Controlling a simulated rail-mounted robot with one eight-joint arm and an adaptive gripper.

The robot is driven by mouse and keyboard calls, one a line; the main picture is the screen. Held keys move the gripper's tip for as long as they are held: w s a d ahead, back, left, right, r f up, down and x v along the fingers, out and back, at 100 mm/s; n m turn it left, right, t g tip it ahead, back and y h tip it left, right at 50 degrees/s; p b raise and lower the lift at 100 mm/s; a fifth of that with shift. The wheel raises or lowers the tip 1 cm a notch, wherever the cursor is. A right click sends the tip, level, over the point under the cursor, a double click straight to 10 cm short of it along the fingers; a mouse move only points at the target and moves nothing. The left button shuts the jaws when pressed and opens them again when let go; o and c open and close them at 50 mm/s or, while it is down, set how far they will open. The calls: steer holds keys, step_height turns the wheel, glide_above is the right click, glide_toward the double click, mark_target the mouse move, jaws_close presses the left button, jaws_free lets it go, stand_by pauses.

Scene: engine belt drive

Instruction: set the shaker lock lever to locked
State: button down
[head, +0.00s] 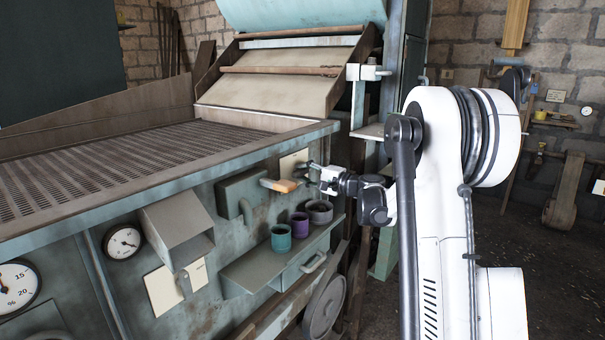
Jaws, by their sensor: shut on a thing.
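My gripper (313,176) is in front of the machine's side panel, right of centre. It is shut on a small brush-like tool (280,185) with a tan and orange-brown body, which points left. Just behind the gripper is a cream plate (291,163), partly hidden by the gripper. A grey lever (184,283) hangs down on another cream plate (165,291), lower left and well apart from the gripper. No label is readable, so I cannot tell which fitting is the shaker lock lever.
A shelf (250,267) below the gripper holds a teal cup (281,238), a purple cup (300,225) and a grey cup (320,212). A grey box (240,190) and a hooded chute (178,228) jut from the panel. Gauges (123,241) sit left.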

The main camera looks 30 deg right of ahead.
steer(key=c, duration=1.6)
jaws_free()
steer(key=shift+c, duration=0.2)
steer(key=v, duration=1.2)
